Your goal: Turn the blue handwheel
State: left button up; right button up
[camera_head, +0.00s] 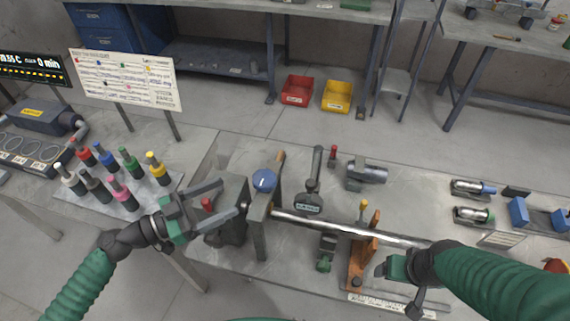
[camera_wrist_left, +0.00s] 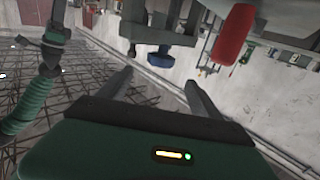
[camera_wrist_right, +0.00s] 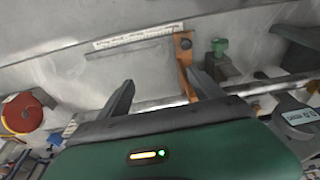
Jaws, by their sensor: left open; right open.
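A long metal rod (camera_head: 340,226) runs right from the stand. An upright dark lever (camera_head: 316,168) stands right of the handwheel. A rack of several coloured-cap handles (camera_head: 128,213) stands at left. Red (camera_head: 297,90) and yellow (camera_head: 337,96) bins are on the floor behind.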

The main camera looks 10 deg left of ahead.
aim_at(273, 173)
pick_arm(q)
jog(key=p+x, duration=0.1)
jog(key=x, duration=0.3)
jog(key=p+x, duration=0.2)
jog(key=x, duration=0.3)
jog(key=shift+w+p, duration=0.3)
jog(key=shift+w, duration=0.1)
jog(key=p+x, duration=0.1)
jog(key=x, duration=0.4)
jog(key=shift+s+d, duration=0.15)
jog(key=shift+d, duration=0.1)
jog(key=shift+w+d+f, duration=0.1)
jog(key=shift+w, duration=0.2)
jog(key=shift+a, duration=0.25)
jog(key=c, duration=0.4)
jog(key=shift+s+d, duration=0.15)
jog(key=shift+d, duration=0.05)
jog(key=c, duration=0.8)
jog(key=shift+c, duration=0.8)
jog(key=shift+a, duration=0.1)
pick_arm(e)
jog(key=v, duration=0.4)
jog(key=a+v, duration=0.1)
jog(key=shift+w+r, duration=0.2)
jog(key=shift+r, duration=0.25)
